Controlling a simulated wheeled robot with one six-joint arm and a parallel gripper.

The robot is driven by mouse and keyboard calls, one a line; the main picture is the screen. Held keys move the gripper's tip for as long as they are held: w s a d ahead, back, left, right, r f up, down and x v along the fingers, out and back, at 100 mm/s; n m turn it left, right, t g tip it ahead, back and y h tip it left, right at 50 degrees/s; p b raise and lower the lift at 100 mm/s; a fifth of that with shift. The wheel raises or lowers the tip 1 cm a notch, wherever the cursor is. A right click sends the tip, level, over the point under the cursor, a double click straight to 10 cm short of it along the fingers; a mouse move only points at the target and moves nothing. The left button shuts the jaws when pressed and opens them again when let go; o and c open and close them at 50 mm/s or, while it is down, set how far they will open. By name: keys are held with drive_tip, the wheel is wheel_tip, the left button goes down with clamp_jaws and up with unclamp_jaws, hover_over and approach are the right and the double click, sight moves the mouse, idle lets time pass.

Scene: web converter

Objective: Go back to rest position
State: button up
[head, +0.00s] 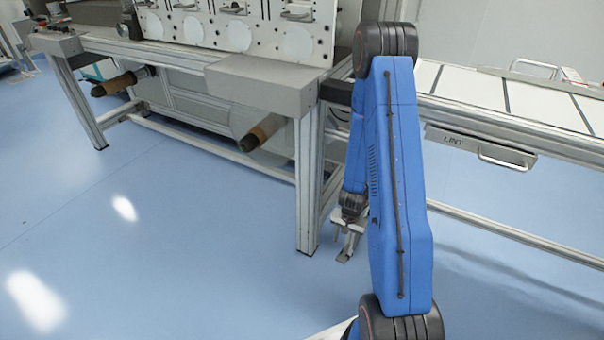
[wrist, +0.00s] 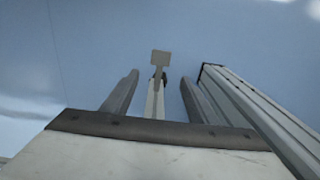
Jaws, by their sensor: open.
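My gripper (head: 343,246) hangs low in the head view, beside the front leg of the machine frame and partly behind my blue arm. It points down toward the blue floor. In the wrist view its two grey fingers (wrist: 159,78) stand apart. A thin pale strip with a small square end (wrist: 160,58) shows between them; I cannot tell whether it is part of my gripper. No held object is visible.
The metal machine frame (head: 308,185) stands close left of my gripper; a metal profile also shows right of the fingers in the wrist view (wrist: 245,100). Brown rollers (head: 262,131) stick out under the machine. A handled "LINT" drawer (head: 480,147) is at right. The floor (head: 150,250) at left is clear.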

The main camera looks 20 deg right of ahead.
drive_tip(key=a+r+n+t, duration=0.1)
drive_tip(key=a+r+n, duration=0.15)
drive_tip(key=r, duration=0.75)
drive_tip(key=a+r+n+t, duration=0.1)
drive_tip(key=a+r, duration=0.3)
drive_tip(key=r, duration=0.6)
drive_tip(key=a+r+n+t, duration=0.15)
drive_tip(key=a+r, duration=0.25)
drive_tip(key=r, duration=0.6)
drive_tip(key=s+a+r+n, duration=0.2)
drive_tip(key=s+r, duration=0.7)
drive_tip(key=s, duration=0.1)
drive_tip(key=s+a+r+n+t, duration=0.1)
drive_tip(key=s+a+r+n, duration=0.1)
drive_tip(key=s+r, duration=0.8)
drive_tip(key=shift+a+n, duration=0.35)
drive_tip(key=shift+n, duration=0.25)
drive_tip(key=shift+s, duration=0.1)
